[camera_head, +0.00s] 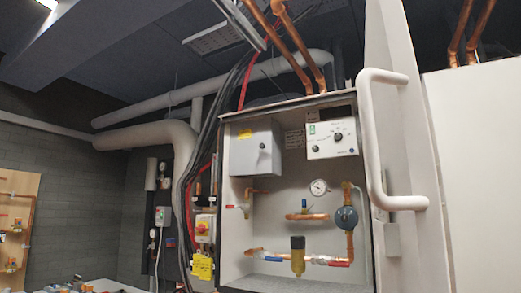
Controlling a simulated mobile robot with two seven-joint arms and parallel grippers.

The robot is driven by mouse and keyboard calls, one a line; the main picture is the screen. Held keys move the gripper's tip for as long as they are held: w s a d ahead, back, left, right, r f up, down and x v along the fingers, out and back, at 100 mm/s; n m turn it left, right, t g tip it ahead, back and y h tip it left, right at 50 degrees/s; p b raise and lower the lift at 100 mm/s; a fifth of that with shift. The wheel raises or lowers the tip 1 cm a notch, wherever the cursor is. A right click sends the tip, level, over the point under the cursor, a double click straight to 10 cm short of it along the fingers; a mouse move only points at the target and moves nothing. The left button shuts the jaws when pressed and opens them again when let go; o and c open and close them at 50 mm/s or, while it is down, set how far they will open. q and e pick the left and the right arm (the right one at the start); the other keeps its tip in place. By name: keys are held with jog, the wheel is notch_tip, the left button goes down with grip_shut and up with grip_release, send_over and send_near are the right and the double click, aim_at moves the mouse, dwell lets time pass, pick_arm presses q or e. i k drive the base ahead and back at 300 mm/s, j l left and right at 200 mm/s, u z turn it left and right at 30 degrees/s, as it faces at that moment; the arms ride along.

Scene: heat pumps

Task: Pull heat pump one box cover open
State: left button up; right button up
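The heat pump box (232,240) stands in the middle with its front open and its inside showing. A pale cover panel (412,60) with a long white bar handle (383,203) stands at the box's right side, seen at a steep angle. It appears to be the box cover, swung out from the front; its lower end is cut off by the picture edge. Inside the box are a grey case (254,150), a control panel with knobs (331,137), a gauge (319,187) and copper pipes. Neither of my grippers is in view.
A second large white panel (480,150) stands at the right edge. Pipes (150,134) and copper tubes (297,50) pass overhead. A wooden board (18,188) is far left.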

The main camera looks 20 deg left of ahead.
aim_at(250, 151)
jog(key=i+j+z, duration=0.2)
jog(key=i+j, duration=0.15)
jog(key=j, duration=0.55)
jog(key=i+j+z, duration=0.2)
jog(key=j, duration=0.7)
jog(key=i+j+z, duration=0.2)
jog(key=j, duration=0.75)
jog(key=i+j+z, duration=0.2)
jog(key=j, duration=0.8)
jog(key=j+z, duration=0.2)
jog(key=j, duration=0.8)
